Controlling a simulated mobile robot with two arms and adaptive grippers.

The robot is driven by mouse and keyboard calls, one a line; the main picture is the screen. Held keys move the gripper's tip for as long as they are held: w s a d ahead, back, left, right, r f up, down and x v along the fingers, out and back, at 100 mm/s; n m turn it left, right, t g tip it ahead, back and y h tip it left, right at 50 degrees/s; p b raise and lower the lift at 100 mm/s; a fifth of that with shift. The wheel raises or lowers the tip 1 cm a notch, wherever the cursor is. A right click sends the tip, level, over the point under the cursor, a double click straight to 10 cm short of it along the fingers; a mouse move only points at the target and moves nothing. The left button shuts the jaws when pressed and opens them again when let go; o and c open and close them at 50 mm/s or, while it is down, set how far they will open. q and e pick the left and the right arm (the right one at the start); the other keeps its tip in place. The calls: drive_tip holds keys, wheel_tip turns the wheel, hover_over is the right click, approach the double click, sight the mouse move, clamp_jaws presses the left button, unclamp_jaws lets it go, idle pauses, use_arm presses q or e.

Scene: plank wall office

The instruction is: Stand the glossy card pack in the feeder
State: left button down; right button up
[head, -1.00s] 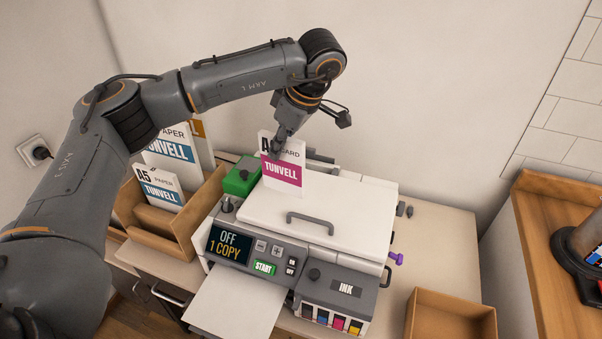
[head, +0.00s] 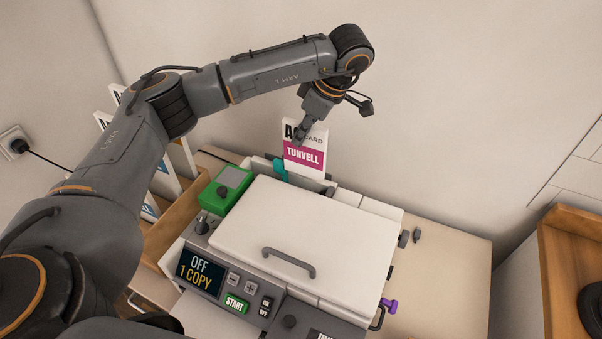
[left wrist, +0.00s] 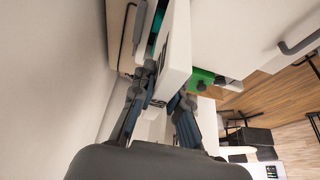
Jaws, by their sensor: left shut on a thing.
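The card pack (head: 304,155), white with a magenta TUNVELL band and the word CARD, is upright at the back of the printer. My left gripper (head: 299,136) is shut on its upper left part; the left wrist view shows the pack (left wrist: 178,48) between the fingers (left wrist: 163,98). The feeder (head: 327,188) is at the printer's rear, with a teal guide (head: 280,170) just left of the pack's lower edge. I cannot tell whether the pack's bottom is inside the feeder or just above it. My right gripper is not in view.
The white printer lid (head: 290,222) with a grey handle is in front of the pack. A green box (head: 224,190) sits at the printer's left rear. The display (head: 199,272) reads OFF, 1 COPY. A plain wall stands close behind, and a wooden holder (head: 172,228) is at left.

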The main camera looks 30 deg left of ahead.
use_arm(q)
hover_over(304, 171)
drive_tip(key=w, duration=0.1)
drive_tip(key=f, duration=0.5)
drive_tip(key=shift+a, duration=0.35)
wheel_tip(304, 171, down, 4)
drive_tip(key=shift+w+r, duration=0.15)
drive_tip(key=shift+r, duration=0.05)
wheel_tip(304, 171, down, 3)
drive_tip(key=shift+f+p, duration=0.2)
drive_tip(key=shift+p, duration=0.15)
drive_tip(key=shift+a+f, duration=0.1)
drive_tip(key=shift+f, duration=0.3)
drive_tip(key=c, duration=1.6)
unclamp_jaws()
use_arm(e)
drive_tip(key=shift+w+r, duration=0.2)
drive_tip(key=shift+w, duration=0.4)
use_arm(q)
drive_tip(key=shift+r, duration=0.1)
